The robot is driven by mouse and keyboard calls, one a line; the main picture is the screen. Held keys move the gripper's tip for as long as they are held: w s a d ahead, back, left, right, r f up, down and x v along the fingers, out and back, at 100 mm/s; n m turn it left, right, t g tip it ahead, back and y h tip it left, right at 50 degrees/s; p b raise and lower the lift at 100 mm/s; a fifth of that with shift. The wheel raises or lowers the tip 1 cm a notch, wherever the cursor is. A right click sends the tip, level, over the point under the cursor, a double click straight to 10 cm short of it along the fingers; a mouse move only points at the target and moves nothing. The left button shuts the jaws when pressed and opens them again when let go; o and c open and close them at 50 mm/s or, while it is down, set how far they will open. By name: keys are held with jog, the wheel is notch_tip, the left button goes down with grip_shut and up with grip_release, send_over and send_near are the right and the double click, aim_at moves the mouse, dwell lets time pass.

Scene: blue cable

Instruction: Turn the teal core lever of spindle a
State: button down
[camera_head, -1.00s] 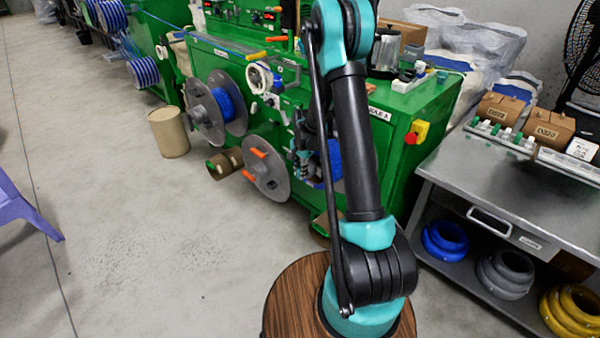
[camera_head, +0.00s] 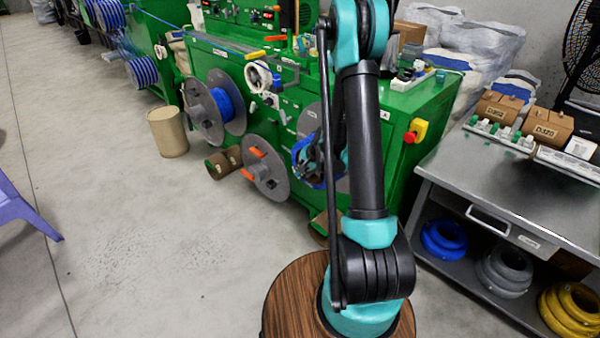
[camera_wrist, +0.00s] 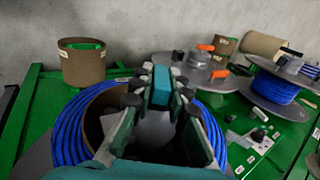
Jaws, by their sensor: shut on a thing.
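The teal core lever (camera_wrist: 161,88) shows in the wrist view as a small teal block between the fingertips. My gripper (camera_wrist: 161,78) is shut on it. Behind the fingers, blue cable (camera_wrist: 70,140) is wound around a brown core (camera_wrist: 92,112) on the spindle. The gripper's fingers hide much of the core. In the head view, the spindle's grey disc (camera_head: 311,118) and blue coil (camera_head: 300,172) are on the green machine's front, beside the panel marked A (camera_head: 385,115). My arm partly covers this spindle, and the lever cannot be made out there.
A spindle with orange levers (camera_head: 264,168) and a reel of blue cable (camera_head: 228,104) are left of my gripper. A metal bench (camera_head: 480,185) is at right.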

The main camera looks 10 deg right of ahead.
jog(key=c, duration=1.5)
grip_release()
jog(key=v, duration=1.2)
